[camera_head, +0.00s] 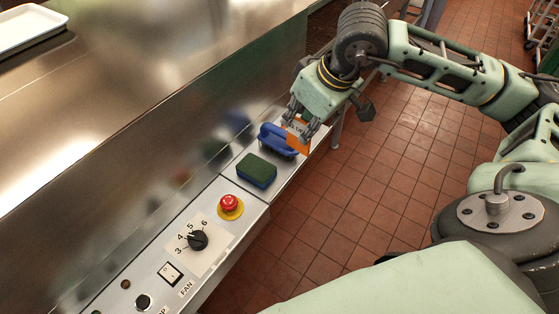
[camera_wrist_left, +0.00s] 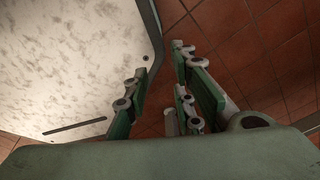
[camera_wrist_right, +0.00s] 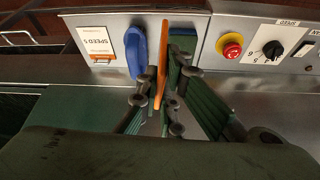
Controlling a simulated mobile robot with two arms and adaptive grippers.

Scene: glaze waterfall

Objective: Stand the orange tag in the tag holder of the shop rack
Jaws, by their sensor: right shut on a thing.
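My right gripper (camera_head: 299,130) is shut on the orange tag (camera_head: 300,147) over the far end of the steel control ledge. The tag is upright beside a blue handled object. In the right wrist view the tag (camera_wrist_right: 163,60) shows edge-on between the fingers, its far part sticking out past them. I cannot tell whether its lower edge touches the ledge. My left gripper (camera_wrist_left: 161,85) is open and empty in the left wrist view, near a pale speckled surface. I cannot make out the tag holder or the shop rack for sure.
The blue object (camera_head: 275,141), a green sponge (camera_head: 257,172), a red stop button (camera_head: 229,204) and a speed dial (camera_head: 197,240) line the ledge. A wire cart (camera_head: 546,35) stands far right. Tiled floor between is open.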

